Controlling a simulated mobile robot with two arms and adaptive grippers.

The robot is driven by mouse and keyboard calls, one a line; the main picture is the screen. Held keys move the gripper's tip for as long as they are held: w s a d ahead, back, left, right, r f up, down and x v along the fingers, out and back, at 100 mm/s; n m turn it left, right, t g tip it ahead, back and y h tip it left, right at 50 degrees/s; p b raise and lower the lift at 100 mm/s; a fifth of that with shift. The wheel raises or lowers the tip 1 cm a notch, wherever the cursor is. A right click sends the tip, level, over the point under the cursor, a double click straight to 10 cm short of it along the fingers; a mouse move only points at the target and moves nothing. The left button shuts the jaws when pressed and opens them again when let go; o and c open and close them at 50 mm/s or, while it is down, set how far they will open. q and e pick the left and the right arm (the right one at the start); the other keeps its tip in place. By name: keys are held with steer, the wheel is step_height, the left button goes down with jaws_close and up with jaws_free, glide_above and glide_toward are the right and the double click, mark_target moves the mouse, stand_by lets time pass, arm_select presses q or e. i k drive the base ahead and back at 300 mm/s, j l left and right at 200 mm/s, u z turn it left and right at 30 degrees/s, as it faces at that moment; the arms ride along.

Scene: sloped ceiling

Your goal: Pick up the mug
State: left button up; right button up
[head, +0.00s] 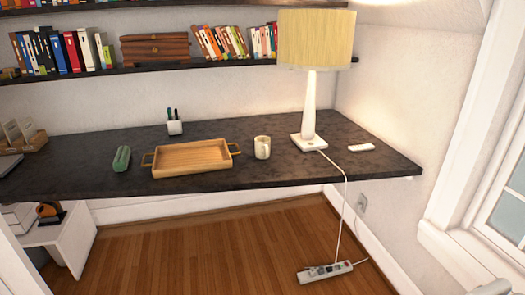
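The mug (262,147) is cream-coloured and stands upright on the dark desk (300,170), right of the middle. It is between a wooden tray and a table lamp, and nothing hides it from this view. Neither of my grippers can be made out in the head view. A small pale piece shows at the bottom right edge, too cut off to identify.
The wooden tray (192,171) with handles lies left of the mug. The lamp (309,105) stands to its right, its cord hanging to a power strip (325,271) on the floor. A green object (121,158) and pen cup (174,125) stand farther left. Bookshelves (225,67) overhang behind.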

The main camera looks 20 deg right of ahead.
mark_target(264, 149)
steer(key=i+z, duration=0.5)
steer(key=i, duration=0.35)
